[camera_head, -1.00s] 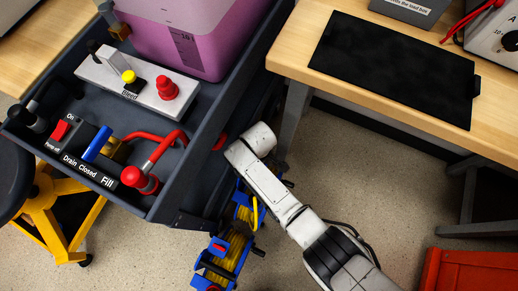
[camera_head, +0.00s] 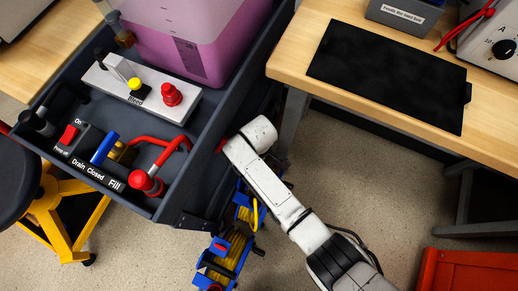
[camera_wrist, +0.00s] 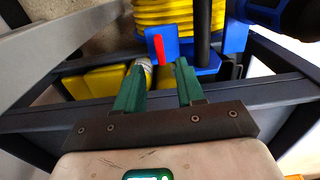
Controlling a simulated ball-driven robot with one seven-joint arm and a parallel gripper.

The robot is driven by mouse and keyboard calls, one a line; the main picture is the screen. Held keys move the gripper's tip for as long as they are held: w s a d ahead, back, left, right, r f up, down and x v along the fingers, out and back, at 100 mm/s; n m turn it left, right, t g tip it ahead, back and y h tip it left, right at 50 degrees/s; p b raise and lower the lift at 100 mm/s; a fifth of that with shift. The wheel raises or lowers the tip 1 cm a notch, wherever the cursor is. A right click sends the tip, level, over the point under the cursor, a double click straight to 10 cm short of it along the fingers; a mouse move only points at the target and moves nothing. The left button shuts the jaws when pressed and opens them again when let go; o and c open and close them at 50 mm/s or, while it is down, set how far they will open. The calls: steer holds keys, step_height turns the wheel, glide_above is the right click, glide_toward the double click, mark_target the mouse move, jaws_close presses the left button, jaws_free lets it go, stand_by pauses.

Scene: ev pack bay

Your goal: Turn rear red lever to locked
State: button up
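A small red lever (camera_wrist: 159,49) stands upright on a blue bracket (camera_wrist: 180,48) in the wrist view, below a coil of yellow hose. My gripper (camera_wrist: 157,82) has two green fingers, spread apart with nothing between them. The lever shows beyond the gap between the fingertips, apart from them. In the head view, two blue reels with yellow hose stand low beside the cart, a rear one (camera_head: 247,205) and a front one (camera_head: 228,256). A red part (camera_head: 220,246) shows on the front reel. My gripper is hidden in the head view. I cannot tell which reel the wrist view shows.
A dark cart (camera_head: 200,150) carries a pink tank (camera_head: 185,40), buttons and red-handled valves. A wooden bench (camera_head: 300,83) with a black mat (camera_head: 390,75) is at the right. Dark frame bars (camera_wrist: 265,90) cross the wrist view near my fingers. Bare floor lies below the bench.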

steer(key=shift+r+p, duration=0.6)
steer(key=shift+r, duration=1.9)
steer(key=s+d+r+m+p, duration=0.3)
steer(key=s+d+r+m, duration=0.2)
steer(key=d, duration=0.5)
steer(key=s+d+r+m+p, duration=0.4)
steer(key=s+d+r, duration=0.4)
steer(key=d+r, duration=0.1)
steer(key=s+d+r+m+t+p, duration=0.1)
steer(key=s+d+r+m+p, duration=0.3)
steer(key=s+d+r, duration=0.3)
steer(key=d+r+m, duration=0.1)
steer(key=d+r, duration=0.1)
steer(key=d, duration=0.1)
steer(key=shift+s+d+r+m, duration=0.15)
steer(key=shift+s+d+m, duration=0.15)
steer(key=shift+d, duration=0.05)
